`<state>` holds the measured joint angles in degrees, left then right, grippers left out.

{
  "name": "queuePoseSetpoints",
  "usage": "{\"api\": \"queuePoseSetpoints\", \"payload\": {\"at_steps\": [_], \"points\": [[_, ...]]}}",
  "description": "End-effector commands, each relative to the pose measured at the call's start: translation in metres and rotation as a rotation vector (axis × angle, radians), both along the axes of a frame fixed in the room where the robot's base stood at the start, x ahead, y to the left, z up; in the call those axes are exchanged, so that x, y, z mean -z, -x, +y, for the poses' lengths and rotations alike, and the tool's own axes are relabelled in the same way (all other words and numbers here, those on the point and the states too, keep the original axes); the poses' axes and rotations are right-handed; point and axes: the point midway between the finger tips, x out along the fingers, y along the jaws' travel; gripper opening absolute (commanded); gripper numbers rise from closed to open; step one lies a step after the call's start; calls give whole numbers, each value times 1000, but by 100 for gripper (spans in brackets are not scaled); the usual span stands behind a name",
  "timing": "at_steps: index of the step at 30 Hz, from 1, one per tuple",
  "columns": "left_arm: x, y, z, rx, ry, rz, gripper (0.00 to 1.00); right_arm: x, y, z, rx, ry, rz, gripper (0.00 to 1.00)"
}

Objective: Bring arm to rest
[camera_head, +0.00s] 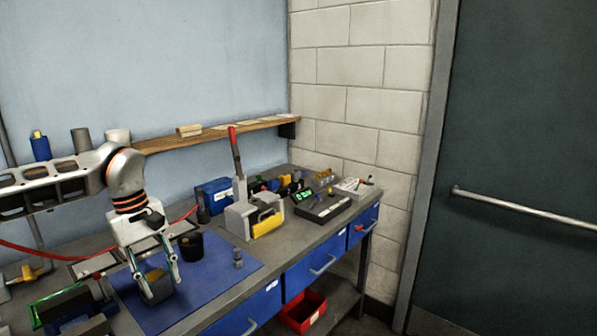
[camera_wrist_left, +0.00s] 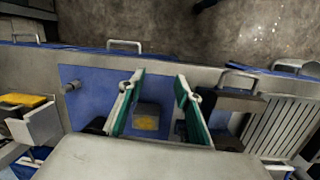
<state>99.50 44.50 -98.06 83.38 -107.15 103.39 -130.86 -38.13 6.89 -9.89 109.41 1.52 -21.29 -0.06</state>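My left arm comes in from the left in the head view, and its gripper (camera_head: 163,290) points down over the blue mat (camera_head: 225,265) on the bench. A dark block with a yellow top (camera_head: 157,274) stands between the fingers. In the left wrist view the two green-padded fingers (camera_wrist_left: 160,82) are spread apart. The block (camera_wrist_left: 147,121) sits between them with visible gaps on both sides, so the gripper is open. Whether the fingers reach down beside the block or hover above it is hard to tell. My right gripper is not in view.
A dark cup (camera_head: 191,246) and a small grey metal part (camera_head: 238,259) stand on the mat. A press with a red lever (camera_head: 240,215) and a keypad box (camera_head: 322,206) stand farther right. A wooden shelf (camera_head: 215,134) runs along the wall. The mat's right part is mostly clear.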

Motion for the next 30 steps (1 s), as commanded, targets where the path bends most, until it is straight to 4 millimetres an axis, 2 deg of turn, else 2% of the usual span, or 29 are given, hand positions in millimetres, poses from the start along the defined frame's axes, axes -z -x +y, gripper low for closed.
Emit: {"api": "queuePoseSetpoints", "payload": {"at_steps": [1,5,9,13,18,21,24,27,30], "points": [[15,5,-20,3,40,21,34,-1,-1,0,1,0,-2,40],[45,22,-80,-24,175,81,34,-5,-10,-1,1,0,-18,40],[73,51,-160,-94,374,189,34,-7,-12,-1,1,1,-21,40],[83,81,-231,-200,571,326,34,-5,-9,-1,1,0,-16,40],[75,115,-305,-391,816,555,34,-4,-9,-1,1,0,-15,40],[63,127,-337,-529,949,712,34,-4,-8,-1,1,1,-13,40],[50,132,-359,-683,1069,884,34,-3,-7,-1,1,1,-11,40],[38,129,-371,-852,1178,1068,34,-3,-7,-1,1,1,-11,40],[33,120,-372,-1034,1271,1266,34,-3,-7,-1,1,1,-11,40]]}}
